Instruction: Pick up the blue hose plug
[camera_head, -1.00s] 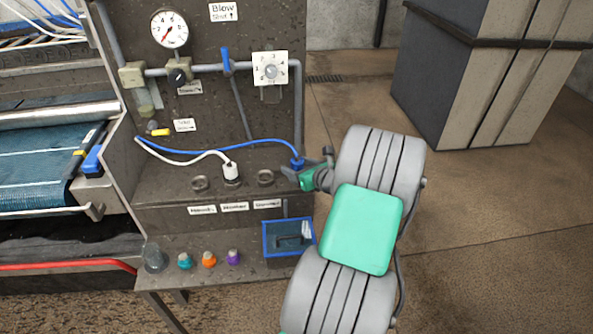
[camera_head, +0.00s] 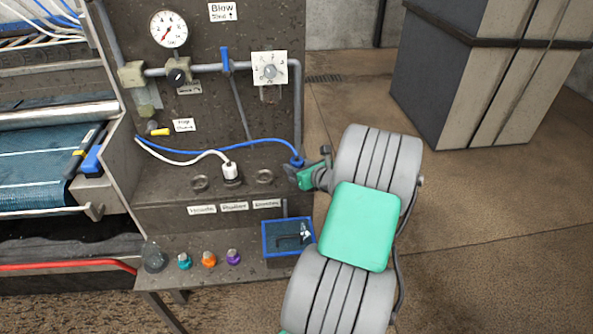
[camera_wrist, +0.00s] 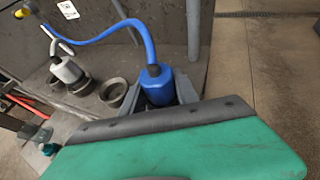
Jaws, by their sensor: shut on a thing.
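The blue hose plug (camera_wrist: 157,84) is at the end of a blue hose (camera_wrist: 104,32) and sits between my gripper's fingers. My gripper (camera_wrist: 165,100) is shut on the plug; its green body hides the lower part. In the head view the plug (camera_head: 297,161) shows at the tip of my gripper (camera_head: 301,172), to the right of the rightmost socket ring and apart from it. The blue hose runs left from it in an arc over the ledge.
A white plug (camera_head: 230,171) on a white hose stands in the middle socket. Empty socket rings (camera_head: 200,183) and (camera_head: 265,177) flank it. Below are a blue-rimmed tray (camera_head: 264,245) and several coloured caps.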

